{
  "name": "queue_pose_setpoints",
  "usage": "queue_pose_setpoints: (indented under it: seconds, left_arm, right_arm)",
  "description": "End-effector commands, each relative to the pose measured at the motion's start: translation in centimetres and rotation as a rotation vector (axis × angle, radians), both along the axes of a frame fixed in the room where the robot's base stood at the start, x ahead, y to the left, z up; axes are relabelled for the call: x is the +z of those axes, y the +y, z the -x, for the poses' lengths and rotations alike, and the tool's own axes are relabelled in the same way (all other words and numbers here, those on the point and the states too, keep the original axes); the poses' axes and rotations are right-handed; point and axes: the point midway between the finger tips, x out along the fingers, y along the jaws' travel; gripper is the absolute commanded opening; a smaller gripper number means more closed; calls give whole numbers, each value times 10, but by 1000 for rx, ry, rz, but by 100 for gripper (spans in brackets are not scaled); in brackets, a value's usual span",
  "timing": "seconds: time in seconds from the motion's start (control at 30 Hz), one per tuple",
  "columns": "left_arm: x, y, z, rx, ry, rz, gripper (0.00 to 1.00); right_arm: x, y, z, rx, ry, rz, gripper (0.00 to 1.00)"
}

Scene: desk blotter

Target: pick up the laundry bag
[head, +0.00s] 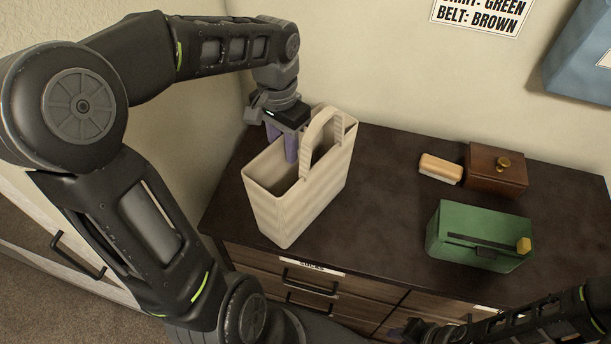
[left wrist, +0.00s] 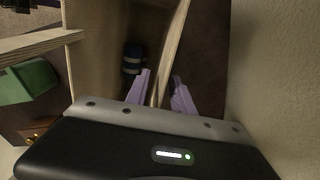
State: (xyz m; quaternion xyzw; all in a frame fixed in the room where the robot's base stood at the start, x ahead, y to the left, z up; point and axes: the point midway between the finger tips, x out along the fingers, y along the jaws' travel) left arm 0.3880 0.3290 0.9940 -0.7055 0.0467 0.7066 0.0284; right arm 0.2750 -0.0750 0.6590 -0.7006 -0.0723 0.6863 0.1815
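The laundry bag (head: 300,205) is a cream, open-topped tote with a raised handle, standing upright on the dark dresser top at left. My left gripper (head: 283,148) points down at the bag's back rim. In the left wrist view its two lilac fingers (left wrist: 163,90) are apart, with the thin bag wall (left wrist: 174,45) running between them. One finger is on the inner side and one on the outer side. I see gaps beside the wall, so it looks not clamped. My right gripper (head: 408,333) is partly visible at the bottom edge; its fingers are unclear.
A blue-and-white item (left wrist: 133,58) lies inside the bag. On the dresser (head: 395,235) to the right are a green box (head: 478,238), a brown wooden box (head: 495,172) and a brush (head: 440,169). Walls stand close behind and left. The dresser between bag and boxes is clear.

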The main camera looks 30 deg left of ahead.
Motion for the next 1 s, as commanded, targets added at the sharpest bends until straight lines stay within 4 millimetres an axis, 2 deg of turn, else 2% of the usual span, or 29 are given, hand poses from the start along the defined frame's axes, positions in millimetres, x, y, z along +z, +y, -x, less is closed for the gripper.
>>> queue_pose_setpoints:
  seconds: [0.37,0.7,1.0]
  left_arm:
    - [0,0,0,0,0,0,28]
    - [0,0,0,0,0,0,0]
    - [0,0,0,0,0,0,0]
  right_arm:
    - [0,0,0,0,0,0,30]
    - [0,0,0,0,0,0,30]
    - [0,0,0,0,0,0,30]
